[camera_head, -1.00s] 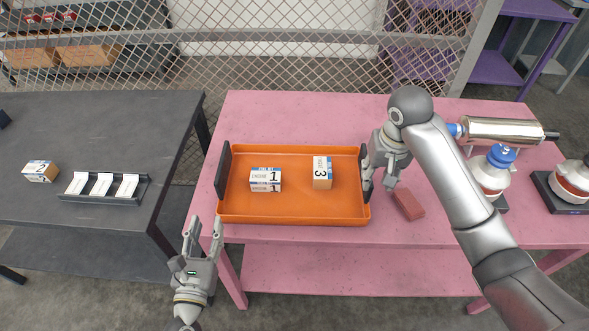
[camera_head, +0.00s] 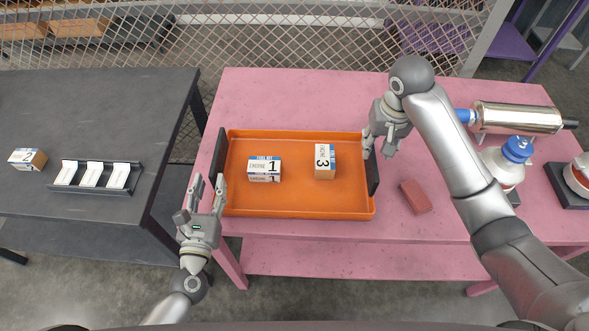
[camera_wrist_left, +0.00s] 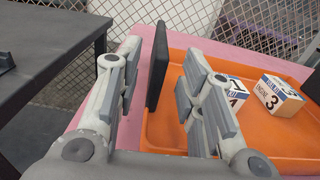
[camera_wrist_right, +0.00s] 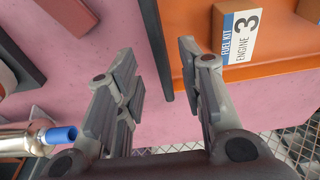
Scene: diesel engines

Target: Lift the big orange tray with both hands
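The orange tray (camera_head: 300,205) lies on the pink table, with a dark upright handle plate at each end. My left gripper (camera_head: 208,182) is open and empty at the tray's near left corner. In the left wrist view the left handle (camera_wrist_left: 157,65) stands ahead, between the spread fingers' lines. My right gripper (camera_head: 377,150) is open at the right handle (camera_head: 373,178). In the right wrist view this handle (camera_wrist_right: 155,45) shows between the spread fingers, apart from them as far as I can tell.
A reddish block (camera_head: 415,196) lies on the pink table (camera_head: 290,95) right of the tray. A metal cylinder (camera_head: 515,118) and a blue-capped bottle (camera_head: 510,160) stand further right. A dark table (camera_head: 90,110) on the left holds a box marked 2 (camera_head: 27,159) and a small rack (camera_head: 95,177).

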